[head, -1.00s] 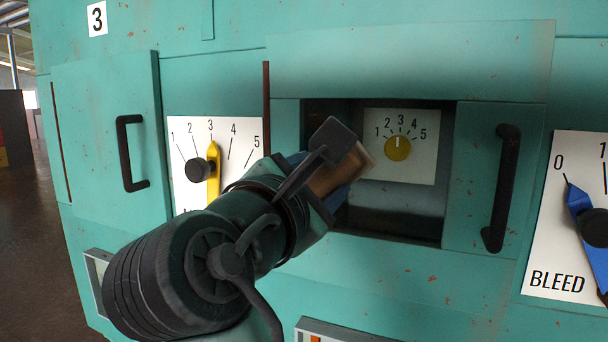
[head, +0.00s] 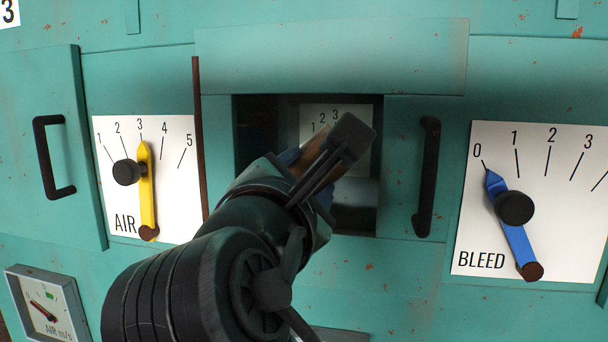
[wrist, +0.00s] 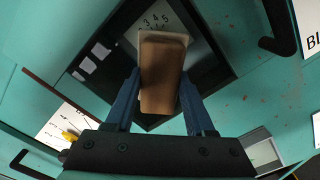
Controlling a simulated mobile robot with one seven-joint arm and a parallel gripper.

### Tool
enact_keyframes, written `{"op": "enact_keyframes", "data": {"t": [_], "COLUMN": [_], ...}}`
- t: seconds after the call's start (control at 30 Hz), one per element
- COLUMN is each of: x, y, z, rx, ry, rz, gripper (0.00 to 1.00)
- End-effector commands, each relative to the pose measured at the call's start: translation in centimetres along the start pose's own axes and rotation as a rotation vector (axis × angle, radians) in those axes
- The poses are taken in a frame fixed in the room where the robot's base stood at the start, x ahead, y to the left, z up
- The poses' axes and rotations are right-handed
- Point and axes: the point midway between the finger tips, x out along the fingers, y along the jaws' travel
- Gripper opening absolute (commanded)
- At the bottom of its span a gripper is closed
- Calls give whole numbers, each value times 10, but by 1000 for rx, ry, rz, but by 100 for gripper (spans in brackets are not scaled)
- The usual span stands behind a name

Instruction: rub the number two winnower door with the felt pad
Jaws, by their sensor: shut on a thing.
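The felt pad, a brown block with a pale far face, shows in the wrist view (wrist: 161,80) and partly in the head view (head: 311,153). My gripper (wrist: 160,92) is shut on it, with a blue finger on each side. In the head view my gripper (head: 307,176) is at the square opening in the teal machine, and the pad hides much of the numbered dial plate (head: 320,112) inside. A teal door panel (head: 402,160) with a black upright handle (head: 427,178) is right of the opening. No number two plate shows; I cannot tell whether the pad touches anything.
A panel with a black handle (head: 47,160) is at the left, beside the AIR plate with its yellow lever (head: 147,190). The BLEED plate with its blue lever (head: 518,240) is at the right. A gauge (head: 45,308) is low left. A number 3 plate (head: 8,12) is top left.

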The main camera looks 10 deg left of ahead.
Motion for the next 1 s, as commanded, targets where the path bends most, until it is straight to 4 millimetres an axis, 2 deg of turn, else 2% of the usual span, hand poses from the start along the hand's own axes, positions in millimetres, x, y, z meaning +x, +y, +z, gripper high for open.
{"op": "enact_keyframes", "data": {"t": [0.2,0.43,0.8,1.0], "x": [1,1,0,-1], "y": [-14,-19,-40,-43], "z": [14,19,42,44], "rx": [1,1,1,0], "ry": [-4,-3,-4,-2], "rz": [-3,-3,-4,-1], "gripper": [10,10,10,10]}}
